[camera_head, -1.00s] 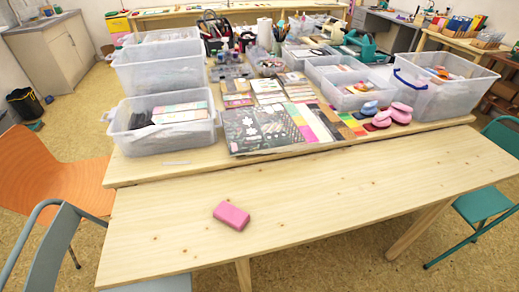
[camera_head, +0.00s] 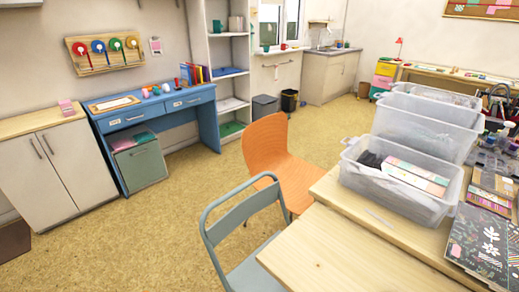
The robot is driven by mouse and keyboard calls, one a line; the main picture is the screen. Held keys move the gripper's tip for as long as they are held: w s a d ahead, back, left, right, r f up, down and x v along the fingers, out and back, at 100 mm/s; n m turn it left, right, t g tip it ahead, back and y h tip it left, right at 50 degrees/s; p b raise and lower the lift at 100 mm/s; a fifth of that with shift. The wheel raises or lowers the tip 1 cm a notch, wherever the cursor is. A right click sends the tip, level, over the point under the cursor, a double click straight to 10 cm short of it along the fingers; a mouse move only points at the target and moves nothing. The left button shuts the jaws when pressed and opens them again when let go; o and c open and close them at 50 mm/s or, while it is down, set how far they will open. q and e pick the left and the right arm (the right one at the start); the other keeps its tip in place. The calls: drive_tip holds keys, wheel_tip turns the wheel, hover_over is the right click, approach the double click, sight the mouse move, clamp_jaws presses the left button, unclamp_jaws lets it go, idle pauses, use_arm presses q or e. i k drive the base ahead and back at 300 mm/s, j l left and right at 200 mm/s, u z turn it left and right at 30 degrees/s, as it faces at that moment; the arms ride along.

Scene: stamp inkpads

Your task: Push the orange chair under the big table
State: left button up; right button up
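The orange chair (camera_head: 268,148) stands in the middle of the view, at the left side of the big table (camera_head: 333,192). Its backrest faces left and its seat points toward the table. The front of the seat is partly hidden behind the table corner and a grey-blue chair (camera_head: 236,222). The big table carries clear plastic bins (camera_head: 412,205) and craft papers. Neither of my grippers shows in this view.
The grey-blue chair stands close in front of the orange chair, by the near tabletop (camera_head: 345,255). Open cork-coloured floor (camera_head: 130,225) lies to the left. A blue desk (camera_head: 160,112), a white cabinet (camera_head: 60,170) and a shelf (camera_head: 222,75) line the wall.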

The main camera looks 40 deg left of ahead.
sight(264, 142)
drive_tip(key=u, duration=1.25)
drive_tip(key=j+u, duration=0.4)
drive_tip(key=i+j+u, duration=0.35)
drive_tip(key=i+j, duration=0.3)
drive_tip(key=j, duration=0.15)
drive_tip(key=i+j+u, duration=0.4)
drive_tip(key=i+j, duration=0.25)
drive_tip(key=i, duration=0.15)
drive_tip(key=i+z, duration=0.2)
drive_tip(key=i, duration=0.25)
drive_tip(key=i+j+z, duration=0.1)
drive_tip(key=i+z, duration=0.15)
drive_tip(key=i, duration=0.25)
drive_tip(key=i+j+z, duration=0.2)
drive_tip(key=i, duration=0.25)
